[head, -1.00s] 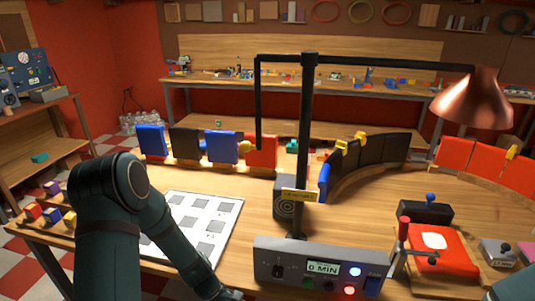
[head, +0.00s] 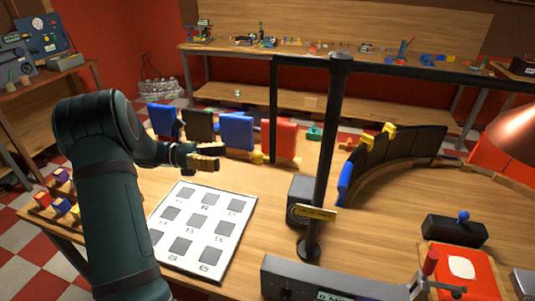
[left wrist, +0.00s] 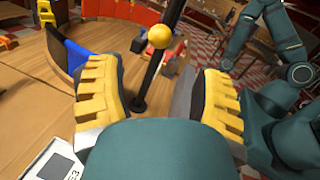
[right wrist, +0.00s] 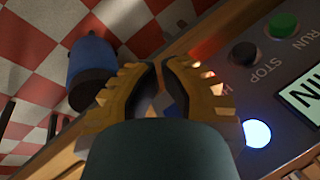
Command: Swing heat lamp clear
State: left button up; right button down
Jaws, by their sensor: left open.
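The heat lamp hangs on a black post (head: 327,150) with a crossbar. Its copper shade (head: 520,130) is at the right edge of the head view, partly cut off. At the crossbar's left end a rod drops to a yellow ball (head: 257,157), in front of the blue and red panels. My left gripper (head: 213,157) is open and empty, left of the ball and apart from it. In the left wrist view the ball (left wrist: 160,36) shows beyond and between the open fingers. My right gripper (right wrist: 161,66) appears only in the right wrist view, its fingertips nearly together.
A control box (head: 320,285) with buttons stands at the front edge; the right wrist view shows it beside my right gripper. A white marked board (head: 225,245) lies below my left arm. A black speaker-like box (head: 300,200) stands by the post. Curved dark panels (head: 400,150) stand behind.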

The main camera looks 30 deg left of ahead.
aim_at(261, 158)
pick_arm(q)
jog(key=p+x, duration=0.1)
jog(key=x, duration=1.1)
jog(key=shift+d, duration=0.15)
grip_shut()
